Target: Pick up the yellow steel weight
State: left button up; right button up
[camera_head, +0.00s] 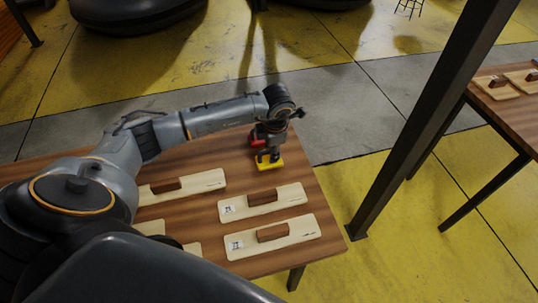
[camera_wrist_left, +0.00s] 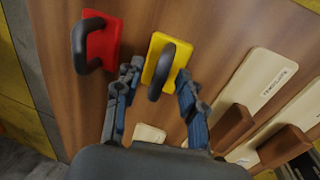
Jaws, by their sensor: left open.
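The yellow steel weight (camera_head: 270,165) lies on the wooden table, with my left gripper (camera_head: 268,152) right above it. In the left wrist view the yellow weight (camera_wrist_left: 152,50) is a flat block with a dark, arched handle. My left gripper (camera_wrist_left: 157,82) is open there, one finger on each side of the handle's near end. Whether the fingers touch the weight I cannot tell. My right gripper is not in view.
A red weight (camera_wrist_left: 104,44) with a dark handle lies beside the yellow one; it also shows behind my gripper in the head view (camera_head: 256,142). Several pale boards with brown blocks, such as this board (camera_head: 290,241), lie nearer on the table. A dark post (camera_head: 425,115) stands right of the table.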

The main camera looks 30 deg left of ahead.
pick_arm(q)
jog(key=shift+w+a+f, duration=0.1)
jog(key=shift+w+f, duration=0.05)
jog(key=shift+f, duration=0.55)
grip_shut()
jog(key=shift+r, duration=0.15)
